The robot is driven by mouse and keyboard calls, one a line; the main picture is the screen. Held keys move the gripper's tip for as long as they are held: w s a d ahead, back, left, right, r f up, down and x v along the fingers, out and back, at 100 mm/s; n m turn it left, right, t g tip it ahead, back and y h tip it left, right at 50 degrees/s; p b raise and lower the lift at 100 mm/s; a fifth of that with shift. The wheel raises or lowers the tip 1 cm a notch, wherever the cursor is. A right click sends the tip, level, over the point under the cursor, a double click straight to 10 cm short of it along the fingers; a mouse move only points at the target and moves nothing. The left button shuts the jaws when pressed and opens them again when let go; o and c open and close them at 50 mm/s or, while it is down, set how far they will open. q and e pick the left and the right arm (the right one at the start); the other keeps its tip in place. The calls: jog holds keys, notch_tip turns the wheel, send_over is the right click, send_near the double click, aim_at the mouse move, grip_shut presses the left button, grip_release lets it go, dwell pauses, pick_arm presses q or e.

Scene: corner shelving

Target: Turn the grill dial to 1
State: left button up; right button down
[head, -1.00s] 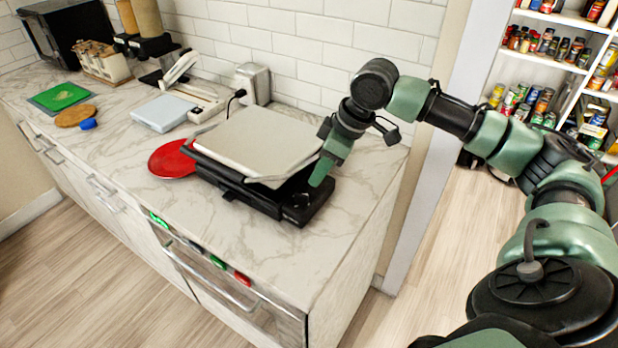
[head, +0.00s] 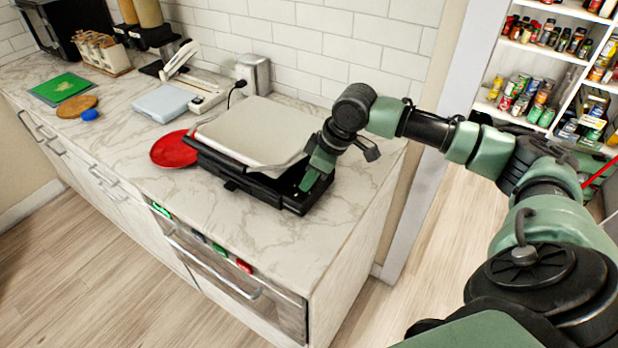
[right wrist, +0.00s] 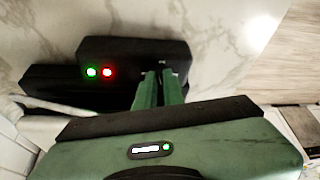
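The grill (head: 235,178) is a black base with a light grey lid (head: 255,135), on the marble counter. Its control end, black with a green light and a red light, shows in the right wrist view (right wrist: 120,50). My right gripper (head: 308,183) points down at the right end of the grill base. In the right wrist view its two green fingers (right wrist: 158,76) are close together over the panel, right of the lights. The dial is hidden by or between the fingertips, so I cannot tell whether they grip it. My left gripper is out of view.
A red round plate (head: 174,150) lies left of the grill. A pale scale (head: 163,104) and a metal toaster (head: 254,72) stand behind. The counter front (head: 265,240) is clear; shelves of jars (head: 530,75) stand at the right.

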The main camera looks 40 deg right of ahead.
jog(key=shift+r+p, duration=0.2)
jog(key=shift+p, duration=0.2)
jog(key=m+h+p, duration=0.1)
jog(key=m+p, duration=0.1)
jog(key=p, duration=0.1)
jog(key=shift+s+a+r, duration=0.1)
jog(key=shift+a, duration=0.1)
jog(key=shift+f+m+t+p, duration=0.2)
jog(key=shift+m+t+p, duration=0.1)
jog(key=shift+m+p, duration=0.2)
jog(key=c, duration=1.5)
grip_release()
